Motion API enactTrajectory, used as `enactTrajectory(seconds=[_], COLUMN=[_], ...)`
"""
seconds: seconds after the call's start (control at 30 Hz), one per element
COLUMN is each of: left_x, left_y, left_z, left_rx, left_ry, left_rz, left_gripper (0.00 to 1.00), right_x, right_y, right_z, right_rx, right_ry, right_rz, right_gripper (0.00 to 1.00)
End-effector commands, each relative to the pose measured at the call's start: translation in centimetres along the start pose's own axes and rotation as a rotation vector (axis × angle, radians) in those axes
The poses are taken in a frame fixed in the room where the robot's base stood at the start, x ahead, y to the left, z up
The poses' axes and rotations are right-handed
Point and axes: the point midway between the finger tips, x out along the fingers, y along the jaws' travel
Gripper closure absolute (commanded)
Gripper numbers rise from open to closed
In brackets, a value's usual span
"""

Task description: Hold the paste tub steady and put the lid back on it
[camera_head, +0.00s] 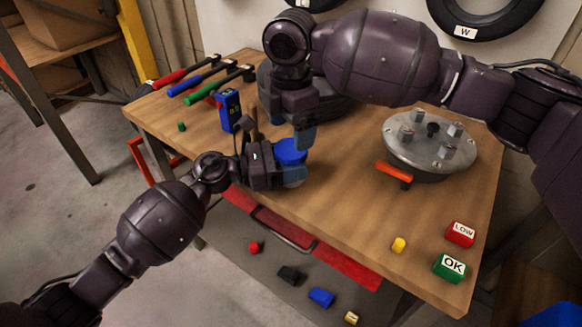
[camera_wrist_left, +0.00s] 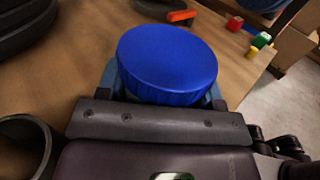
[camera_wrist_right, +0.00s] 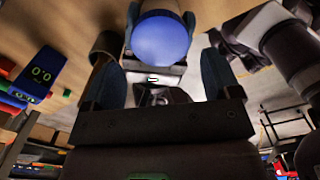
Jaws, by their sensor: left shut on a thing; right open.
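The paste tub (camera_head: 294,177) is a pale tub near the front edge of the table, mostly hidden by my left gripper. The blue lid (camera_head: 291,150) lies on top of it and looks level in the left wrist view (camera_wrist_left: 168,62); I cannot tell if it is fully seated. My left gripper (camera_head: 288,170) is shut around the sides of the tub below the lid. My right gripper (camera_head: 305,138) points down, open and empty, close above and beside the lid. In the right wrist view the lid (camera_wrist_right: 162,40) shows just beyond its fingertips, apart from both fingers.
A blue device (camera_head: 230,110) and several hand tools (camera_head: 205,85) lie to the left. A metal hub plate (camera_head: 425,145), an orange-handled tool (camera_head: 393,171), a LOW block (camera_head: 460,234) and an OK block (camera_head: 449,267) are to the right.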

Motion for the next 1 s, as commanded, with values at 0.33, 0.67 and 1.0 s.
enactTrajectory(seconds=[0.33,0.67,1.0], left_x=[0.0,0.0,0.0], left_y=[0.0,0.0,0.0], left_z=[0.0,0.0,0.0], left_rx=[0.000,0.000,0.000], left_ry=[0.000,0.000,0.000], left_rz=[0.000,0.000,0.000], left_gripper=[1.00,1.00,1.00], right_x=[-3.5,-2.9,1.5], right_y=[0.0,0.0,0.0], right_z=[0.0,0.0,0.0], right_rx=[0.000,0.000,0.000], right_ry=[0.000,0.000,0.000], right_rz=[0.000,-0.001,-0.001], right_gripper=[0.20,0.20,0.20])
